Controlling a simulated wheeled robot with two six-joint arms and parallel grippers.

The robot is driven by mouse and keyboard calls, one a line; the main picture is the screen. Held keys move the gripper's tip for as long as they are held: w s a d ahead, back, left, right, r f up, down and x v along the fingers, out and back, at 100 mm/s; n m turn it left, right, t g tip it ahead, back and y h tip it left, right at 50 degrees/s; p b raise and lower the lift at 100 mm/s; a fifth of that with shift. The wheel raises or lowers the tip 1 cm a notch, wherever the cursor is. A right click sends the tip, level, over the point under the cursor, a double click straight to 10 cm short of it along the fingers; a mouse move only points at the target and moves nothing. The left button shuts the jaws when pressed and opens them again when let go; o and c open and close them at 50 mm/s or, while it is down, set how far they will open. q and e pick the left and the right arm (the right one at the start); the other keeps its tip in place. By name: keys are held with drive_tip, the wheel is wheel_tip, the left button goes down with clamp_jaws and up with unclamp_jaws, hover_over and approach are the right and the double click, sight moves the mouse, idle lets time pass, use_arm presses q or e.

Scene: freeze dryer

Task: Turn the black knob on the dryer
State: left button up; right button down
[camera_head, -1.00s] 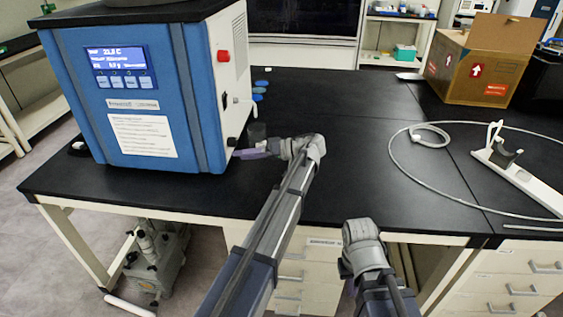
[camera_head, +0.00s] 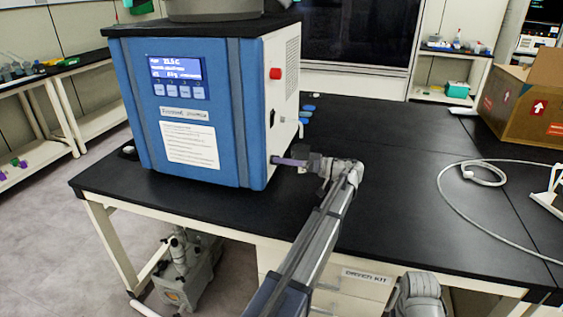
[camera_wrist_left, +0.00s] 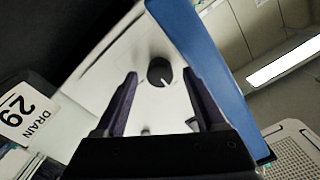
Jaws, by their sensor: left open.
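The freeze dryer (camera_head: 190,110) is a blue box with a white side panel and a lit display, standing on the black bench. The black knob (camera_wrist_left: 159,71) is round with a white pointer line, on the white panel in the left wrist view. My left gripper (camera_wrist_left: 159,76) is open, with its two dark fingers on either side of the knob in that picture; I cannot tell whether they touch it. In the head view the left gripper (camera_head: 284,162) is at the lower part of the side panel, and I cannot make out the knob for sure there.
The bench top (camera_head: 400,180) is clear to the right of my left arm. A white cable (camera_head: 448,200) and a cardboard box (camera_head: 525,105) lie further right. A red button (camera_head: 275,73) is higher on the side panel. Small blue items (camera_head: 306,114) lie behind the dryer.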

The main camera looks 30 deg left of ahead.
use_arm(q)
drive_tip(key=shift+s+a, duration=0.15)
drive_tip(key=shift+a, duration=0.45)
clamp_jaws()
